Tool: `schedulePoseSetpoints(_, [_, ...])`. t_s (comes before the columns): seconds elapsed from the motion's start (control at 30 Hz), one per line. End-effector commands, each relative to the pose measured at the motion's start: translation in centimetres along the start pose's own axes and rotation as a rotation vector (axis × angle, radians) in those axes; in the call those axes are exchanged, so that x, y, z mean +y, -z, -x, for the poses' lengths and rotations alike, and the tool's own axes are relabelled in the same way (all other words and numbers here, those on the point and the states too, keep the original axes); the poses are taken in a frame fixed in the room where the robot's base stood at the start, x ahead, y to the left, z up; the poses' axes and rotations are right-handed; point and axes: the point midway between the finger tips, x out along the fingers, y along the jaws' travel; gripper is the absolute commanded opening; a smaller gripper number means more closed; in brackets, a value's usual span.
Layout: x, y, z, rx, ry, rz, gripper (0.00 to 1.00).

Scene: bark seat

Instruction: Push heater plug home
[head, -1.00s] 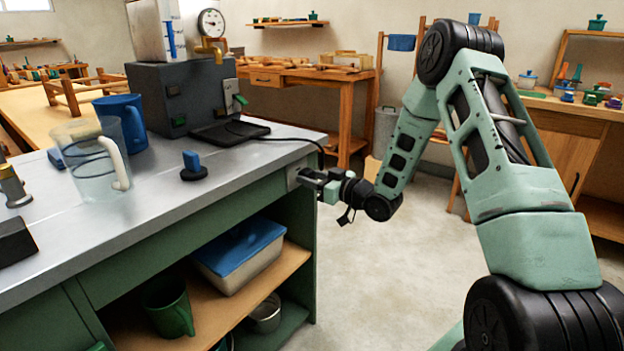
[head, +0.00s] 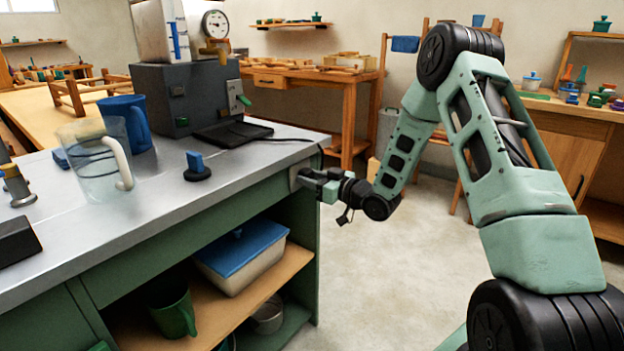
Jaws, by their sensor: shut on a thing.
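My gripper (head: 312,179) is at the right end of the bench, level with the outlet plate (head: 296,177) on the bench's end face. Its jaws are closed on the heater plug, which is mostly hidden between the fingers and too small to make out. The fingertips are right up against the plate; I cannot tell whether any gap is left between plug and outlet. A black cord (head: 289,139) runs from the dark pad (head: 232,134) by the dark grey box (head: 185,97) over the bench top to the bench's right edge, near my gripper.
On the bench top (head: 140,208) stand a clear jug (head: 92,165), a blue mug (head: 137,119) and a blue-handled black stopper (head: 196,168). A blue-lidded box (head: 243,250) and green mug (head: 173,310) sit on the shelf below. The floor (head: 385,285) right of the bench is clear.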

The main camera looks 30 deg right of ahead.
Motion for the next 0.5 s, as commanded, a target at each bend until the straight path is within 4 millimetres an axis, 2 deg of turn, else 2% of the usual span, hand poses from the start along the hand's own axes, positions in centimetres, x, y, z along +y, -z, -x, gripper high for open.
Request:
schedulePoseSetpoints(0.07, [0.03, 0.04, -0.04, 0.001, -0.001, 0.001, 0.13])
schedulePoseSetpoints(0.1, [0.03, 0.04, -0.04, 0.001, -0.001, 0.001, 0.47])
schedulePoseSetpoints(0.17, [0.03, 0.04, -0.04, 0.001, -0.001, 0.001, 0.61])
schedulePoseSetpoints(0.5, [0.04, -0.01, 0.3, -0.001, -0.001, 0.0, 0.61])
